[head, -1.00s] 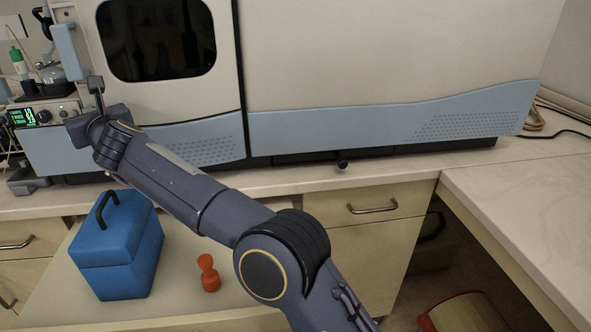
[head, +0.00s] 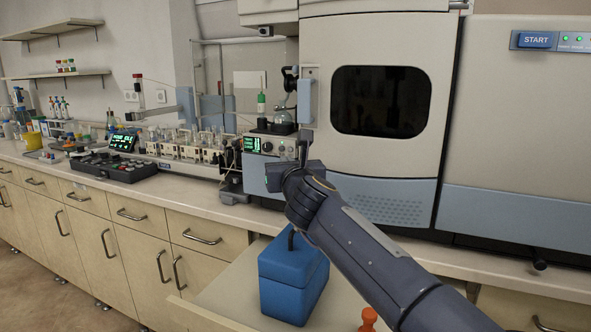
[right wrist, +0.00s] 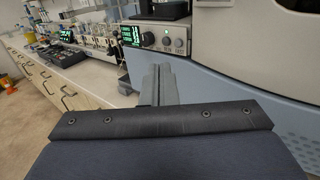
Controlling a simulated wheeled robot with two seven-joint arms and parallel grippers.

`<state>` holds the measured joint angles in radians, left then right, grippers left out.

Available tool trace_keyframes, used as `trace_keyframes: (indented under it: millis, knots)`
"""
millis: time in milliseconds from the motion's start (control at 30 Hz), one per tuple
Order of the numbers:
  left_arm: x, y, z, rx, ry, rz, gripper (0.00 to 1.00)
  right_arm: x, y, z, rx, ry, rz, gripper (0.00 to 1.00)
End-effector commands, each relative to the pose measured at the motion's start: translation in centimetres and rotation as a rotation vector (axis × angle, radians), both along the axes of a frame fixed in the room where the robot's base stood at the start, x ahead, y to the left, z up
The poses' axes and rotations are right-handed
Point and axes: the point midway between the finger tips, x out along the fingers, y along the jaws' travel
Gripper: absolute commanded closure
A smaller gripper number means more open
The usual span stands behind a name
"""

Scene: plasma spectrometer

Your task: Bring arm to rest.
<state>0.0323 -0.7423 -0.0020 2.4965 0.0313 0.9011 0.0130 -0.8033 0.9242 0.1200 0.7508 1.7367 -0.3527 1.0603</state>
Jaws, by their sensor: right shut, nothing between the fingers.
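My right arm comes in from the lower right of the head view and reaches up and left in front of the spectrometer (head: 400,165). Its gripper (head: 303,150) is shut and empty, with the fingers pointing up in front of the small control unit with a green display (head: 251,145). In the right wrist view the closed fingers (right wrist: 158,82) point at the same unit (right wrist: 131,35). I cannot tell whether the gripper touches anything there. My left gripper is not in view.
A blue box with a handle (head: 290,285) and an orange-red object (head: 368,320) are on a lower surface below the arm. Glassware, a black keypad device (head: 113,167) and a sampler line the bench to the left. The START panel (head: 536,40) is upper right.

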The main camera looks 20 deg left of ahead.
Motion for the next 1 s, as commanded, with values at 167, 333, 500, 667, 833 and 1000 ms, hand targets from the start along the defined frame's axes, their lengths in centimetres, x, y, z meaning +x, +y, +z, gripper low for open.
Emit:
trace_keyframes:
  millis: [167, 333, 500, 667, 833, 1000]
  knots:
    - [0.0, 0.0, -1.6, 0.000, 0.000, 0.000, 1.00, -3.1, 0.2, -0.2, 0.000, -0.001, 0.001, 1.00]
    - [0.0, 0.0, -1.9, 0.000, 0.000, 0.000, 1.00, -4.5, 0.3, -0.1, -0.001, 0.001, 0.000, 1.00]
    - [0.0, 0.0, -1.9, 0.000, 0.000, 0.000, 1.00, -4.8, 0.1, 0.1, -0.005, -0.004, -0.001, 1.00]
    - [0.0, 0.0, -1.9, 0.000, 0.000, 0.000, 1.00, -4.1, -4.2, 2.1, -0.114, -0.133, 0.000, 1.00]
    - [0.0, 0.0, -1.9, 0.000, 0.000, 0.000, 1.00, -5.1, -15.0, 4.1, -0.493, -0.457, 0.027, 1.00]
    - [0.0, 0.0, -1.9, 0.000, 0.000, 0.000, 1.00, -10.0, -25.5, 0.3, -0.991, -0.726, 0.122, 1.00]
